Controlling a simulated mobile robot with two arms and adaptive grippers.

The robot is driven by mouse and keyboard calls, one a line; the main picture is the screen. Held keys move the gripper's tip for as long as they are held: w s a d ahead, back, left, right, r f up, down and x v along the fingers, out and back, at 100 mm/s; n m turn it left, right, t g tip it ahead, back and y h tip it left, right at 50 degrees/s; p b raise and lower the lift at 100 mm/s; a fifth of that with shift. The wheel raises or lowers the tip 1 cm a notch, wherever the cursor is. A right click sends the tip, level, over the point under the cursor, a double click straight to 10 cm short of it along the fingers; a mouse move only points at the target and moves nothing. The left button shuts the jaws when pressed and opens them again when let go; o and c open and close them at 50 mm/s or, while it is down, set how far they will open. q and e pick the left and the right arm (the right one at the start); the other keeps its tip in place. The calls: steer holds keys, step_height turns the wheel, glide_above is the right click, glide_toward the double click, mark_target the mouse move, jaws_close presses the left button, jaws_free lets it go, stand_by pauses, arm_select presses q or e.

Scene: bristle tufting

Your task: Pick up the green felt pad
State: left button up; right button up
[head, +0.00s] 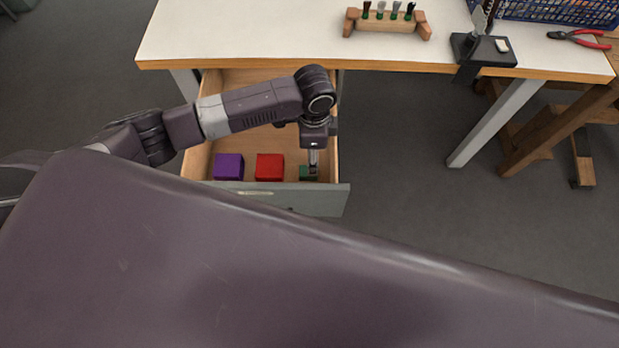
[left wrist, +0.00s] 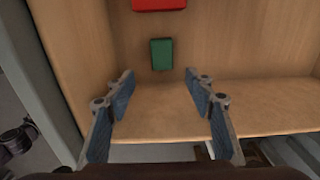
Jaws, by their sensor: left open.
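The green felt pad (head: 304,173) lies on the floor of the open drawer, near its front right corner, partly hidden by my left gripper (head: 314,168). In the left wrist view the whole pad (left wrist: 161,54) shows as a small upright green rectangle. My left gripper (left wrist: 160,82) is open and empty, pointing into the drawer. The pad lies just beyond its fingertips, about midway between them in the picture, and the fingers look apart from it. My right gripper does not show.
A red block (head: 270,167) and a purple block (head: 229,167) lie in the drawer (head: 336,198), left of the pad. The drawer walls stand close around my left gripper. The tabletop (head: 250,35) overhangs behind, with a brush rack (head: 387,22) and red pliers (head: 585,39).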

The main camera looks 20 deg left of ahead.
arm_select(q)
steer(key=f, duration=0.6)
steer(key=a+f, duration=0.1)
steer(key=f, duration=0.2)
steer(key=shift+w+b, duration=0.1)
steer(key=shift+b, duration=0.25)
steer(key=shift+c, duration=0.5)
steer(key=c, duration=1)
